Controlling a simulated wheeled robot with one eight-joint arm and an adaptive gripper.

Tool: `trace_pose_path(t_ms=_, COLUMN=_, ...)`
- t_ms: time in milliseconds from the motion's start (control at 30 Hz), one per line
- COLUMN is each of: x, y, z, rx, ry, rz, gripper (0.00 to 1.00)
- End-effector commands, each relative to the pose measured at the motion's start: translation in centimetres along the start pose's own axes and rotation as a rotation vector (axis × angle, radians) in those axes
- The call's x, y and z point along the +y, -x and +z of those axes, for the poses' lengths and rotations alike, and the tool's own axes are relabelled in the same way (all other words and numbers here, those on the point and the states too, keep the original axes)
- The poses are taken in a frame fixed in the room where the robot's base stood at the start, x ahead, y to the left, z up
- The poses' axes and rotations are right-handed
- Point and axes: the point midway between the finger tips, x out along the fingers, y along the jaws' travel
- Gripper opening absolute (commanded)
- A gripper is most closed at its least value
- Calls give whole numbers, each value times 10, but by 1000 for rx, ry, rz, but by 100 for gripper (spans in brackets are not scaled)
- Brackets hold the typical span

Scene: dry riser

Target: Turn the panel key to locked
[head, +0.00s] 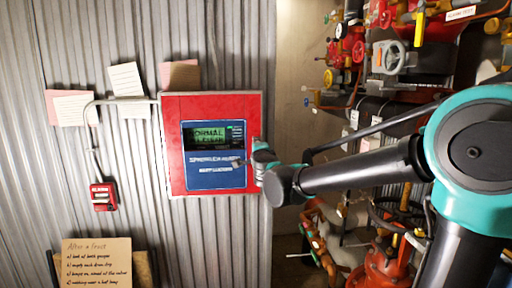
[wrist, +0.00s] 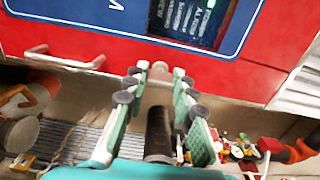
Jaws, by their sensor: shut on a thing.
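The red panel (head: 213,102) hangs on the corrugated wall, with a blue face (head: 215,178) and a green screen (head: 206,135) whose top line reads NORMAL. My gripper (head: 242,161) is at the right side of the blue face. In the wrist view my gripper (wrist: 160,76) has its two fingers closed on a small pale grey piece, the panel key (wrist: 159,71), in front of the red panel. Most of the key is hidden by the fingers, and I cannot read which way it is turned.
A red alarm box (head: 104,195) with a grey conduit is left of the panel. Paper notes (head: 127,80) and a lettered board (head: 97,262) are on the left. Valves and pipes (head: 391,57) crowd the right, behind my arm. A metal handle (wrist: 64,60) shows in the wrist view.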

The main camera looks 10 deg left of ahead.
Motion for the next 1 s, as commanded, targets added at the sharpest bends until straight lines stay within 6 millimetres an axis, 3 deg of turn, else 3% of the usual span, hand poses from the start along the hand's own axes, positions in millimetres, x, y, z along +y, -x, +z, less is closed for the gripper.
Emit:
trace_pose_path(t_ms=467, x=0, y=0, z=0, rx=-1, ry=13, rz=0, gripper=0)
trace_pose_path(t_ms=500, x=0, y=0, z=0, rx=-1, ry=13, rz=0, gripper=29)
trace_pose_path(t_ms=633, x=0, y=0, z=0, rx=-1, ry=12, rz=0, gripper=45)
trace_pose_path(t_ms=1000, x=0, y=3, z=0, rx=-1, ry=12, rz=0, gripper=47)
